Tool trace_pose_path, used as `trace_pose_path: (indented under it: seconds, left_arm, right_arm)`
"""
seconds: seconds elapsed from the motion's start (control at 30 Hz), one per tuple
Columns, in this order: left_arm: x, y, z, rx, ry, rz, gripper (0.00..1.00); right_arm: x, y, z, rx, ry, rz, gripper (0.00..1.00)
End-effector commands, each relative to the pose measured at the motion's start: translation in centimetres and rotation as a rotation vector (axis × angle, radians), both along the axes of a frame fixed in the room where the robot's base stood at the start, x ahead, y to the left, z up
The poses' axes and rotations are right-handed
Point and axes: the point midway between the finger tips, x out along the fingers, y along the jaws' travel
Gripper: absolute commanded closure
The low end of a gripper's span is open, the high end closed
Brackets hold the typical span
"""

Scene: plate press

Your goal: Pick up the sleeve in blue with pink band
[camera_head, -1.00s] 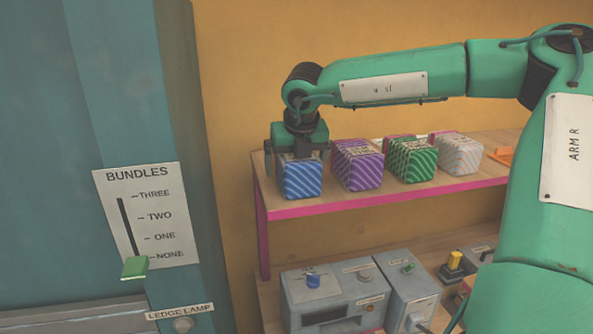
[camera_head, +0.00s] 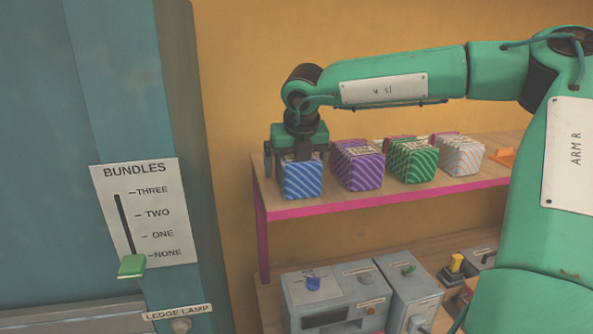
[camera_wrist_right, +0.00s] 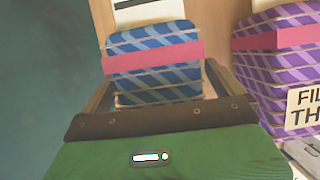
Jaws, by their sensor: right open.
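The blue sleeve (camera_head: 301,181) with light diagonal stripes stands at the left end of the pink-edged shelf. In the right wrist view the blue sleeve (camera_wrist_right: 152,52) shows a pink band across it. My right gripper (camera_head: 295,163) points down over the blue sleeve, with a finger on either side of it. The jaws are open; whether a finger touches the sleeve I cannot tell. The gripper hides the sleeve's top in the head view. My left gripper is not in view.
A purple sleeve (camera_head: 358,168) stands close to the right, also with a pink band in the wrist view (camera_wrist_right: 278,40). Green (camera_head: 411,162) and white (camera_head: 458,155) sleeves follow along the shelf (camera_head: 385,196). Grey control boxes (camera_head: 330,300) stand below. A teal cabinet (camera_head: 60,80) is at left.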

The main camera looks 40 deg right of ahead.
Motion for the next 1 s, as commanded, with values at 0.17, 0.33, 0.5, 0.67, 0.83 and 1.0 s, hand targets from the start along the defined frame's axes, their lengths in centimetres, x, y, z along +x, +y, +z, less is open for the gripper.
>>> trace_pose_path:
  seconds: [0.17, 0.33, 0.5, 0.67, 0.83, 1.0]
  left_arm:
    - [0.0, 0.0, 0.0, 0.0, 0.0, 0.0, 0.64]
    - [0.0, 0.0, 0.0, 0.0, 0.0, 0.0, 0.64]
    - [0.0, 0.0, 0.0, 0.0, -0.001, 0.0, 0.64]
    - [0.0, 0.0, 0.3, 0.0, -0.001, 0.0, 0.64]
    - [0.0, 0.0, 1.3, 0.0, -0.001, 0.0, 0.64]
    - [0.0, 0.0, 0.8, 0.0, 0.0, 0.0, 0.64]
  right_arm:
    - [0.0, 0.0, 0.0, 0.0, 0.0, 0.0, 0.25]
    - [0.0, 0.0, 0.0, 0.0, 0.0, 0.0, 0.58]
    - [0.0, 0.0, 0.1, 0.0, -0.001, 0.0, 0.58]
    - [0.0, 0.0, 0.2, 0.0, -0.001, 0.0, 0.58]
    - [0.0, 0.0, 0.7, 0.0, -0.001, 0.0, 0.58]
    - [0.2, 0.0, 2.0, -0.003, -0.009, -0.001, 0.58]
